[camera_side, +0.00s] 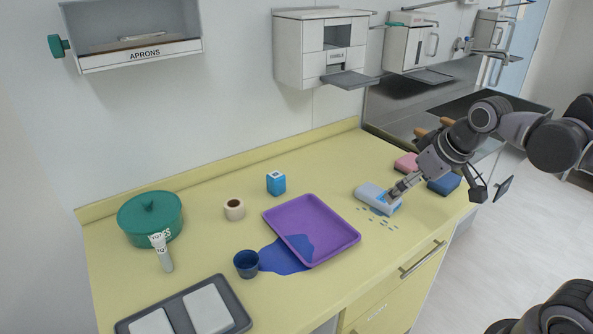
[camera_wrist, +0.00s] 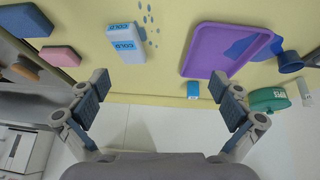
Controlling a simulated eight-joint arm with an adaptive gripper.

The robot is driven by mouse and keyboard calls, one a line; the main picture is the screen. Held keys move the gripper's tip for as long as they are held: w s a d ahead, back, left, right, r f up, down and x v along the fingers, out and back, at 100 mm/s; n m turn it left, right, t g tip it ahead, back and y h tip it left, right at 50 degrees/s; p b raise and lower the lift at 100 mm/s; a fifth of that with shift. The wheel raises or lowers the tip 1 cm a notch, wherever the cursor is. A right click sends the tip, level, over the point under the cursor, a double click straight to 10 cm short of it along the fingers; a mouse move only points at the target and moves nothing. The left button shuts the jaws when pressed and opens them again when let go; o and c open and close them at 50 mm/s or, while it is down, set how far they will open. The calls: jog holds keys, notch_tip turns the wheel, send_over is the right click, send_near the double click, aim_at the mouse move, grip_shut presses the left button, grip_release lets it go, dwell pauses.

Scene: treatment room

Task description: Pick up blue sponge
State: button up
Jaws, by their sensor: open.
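The blue sponge (camera_side: 444,184) is a dark blue block lying on the right end of the yellow counter, partly behind my arm in the side view. In the wrist view the blue sponge (camera_wrist: 26,20) is at the top left corner. My gripper (camera_side: 393,191) points down and left over the counter, to the left of the sponge and apart from it. In the side view it overlaps the white and blue COLD pack (camera_side: 367,193). In the wrist view my gripper (camera_wrist: 160,96) has its fingers wide apart with nothing between them.
A pink sponge (camera_side: 406,162) lies close behind the blue one. Water drops dot the counter by the COLD pack. A purple tray (camera_side: 345,237), blue spill, dark blue cup (camera_side: 246,264), blue box (camera_side: 276,183), tape roll (camera_side: 234,209) and green pot (camera_side: 150,216) stand further left.

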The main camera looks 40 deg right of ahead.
jog(key=s+a+f+t, duration=0.1)
jog(key=s+a+f, duration=0.2)
jog(key=a, duration=0.1)
jog(key=shift+s+a+f+y, duration=0.15)
jog(key=shift+f+y, duration=0.25)
jog(key=shift+c, duration=1.3)
jog(key=w+d+r+m+g+h, duration=0.1)
jog(key=w+d+r+m, duration=0.1)
jog(key=w+d+m, duration=0.35)
jog(key=w+d+r+m+g+h, duration=0.1)
jog(key=w+d+m+h, duration=0.15)
jog(key=d, duration=0.55)
jog(key=m+g+h, duration=0.1)
jog(key=m+g, duration=0.4)
jog(key=m, duration=0.4)
send_near(448, 176)
jog(key=shift+x, duration=4.85)
jog(key=shift+d, duration=0.15)
